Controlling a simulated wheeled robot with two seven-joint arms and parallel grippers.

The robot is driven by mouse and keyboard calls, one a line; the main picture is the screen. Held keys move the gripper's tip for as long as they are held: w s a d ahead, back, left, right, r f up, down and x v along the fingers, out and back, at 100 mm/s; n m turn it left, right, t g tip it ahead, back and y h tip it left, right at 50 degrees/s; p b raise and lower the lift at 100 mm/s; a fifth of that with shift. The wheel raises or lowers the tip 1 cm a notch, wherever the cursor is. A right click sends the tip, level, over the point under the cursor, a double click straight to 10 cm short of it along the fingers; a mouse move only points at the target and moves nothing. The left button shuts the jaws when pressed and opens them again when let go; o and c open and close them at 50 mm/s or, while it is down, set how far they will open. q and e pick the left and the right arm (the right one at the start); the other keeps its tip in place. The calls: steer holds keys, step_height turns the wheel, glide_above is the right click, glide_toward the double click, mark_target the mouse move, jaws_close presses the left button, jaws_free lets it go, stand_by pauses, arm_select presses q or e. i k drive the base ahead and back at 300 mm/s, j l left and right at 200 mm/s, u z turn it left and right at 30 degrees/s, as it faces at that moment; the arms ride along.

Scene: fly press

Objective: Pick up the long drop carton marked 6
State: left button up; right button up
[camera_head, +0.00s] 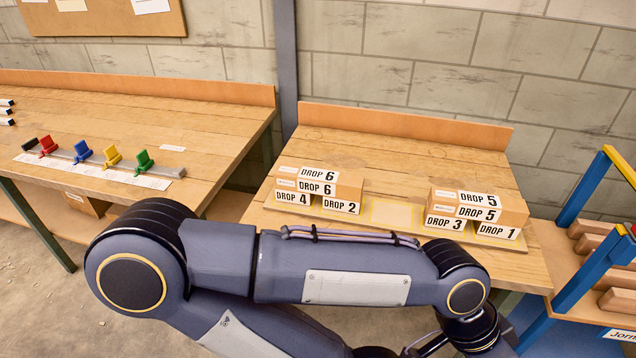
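The long carton marked DROP 6 (349,185) lies across the tops of two shorter cartons, DROP 4 (293,198) and DROP 2 (341,204), on the right-hand wooden bench. The words DROP 6 show twice on it, one above the other, seemingly on its top and front faces. The lower front of this stack is close above my arm in the picture, but the long carton is unobstructed. Neither of my gripper's fingers shows. One of my arms crosses the lower middle of the view, and its wrist end leaves at the bottom right.
To the right, a carton marked DROP 5 (512,207) lies on DROP 3 (444,222) and DROP 1 (496,231). A yellow-outlined square (391,214) between the stacks is bare. A blue and yellow rack (581,194) stands right of the bench (388,160). A brick wall is behind.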

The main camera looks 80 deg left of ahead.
mark_target(316, 181)
steer(key=j+u, duration=0.15)
steer(key=u, duration=2.7)
steer(key=i+j, duration=1.3)
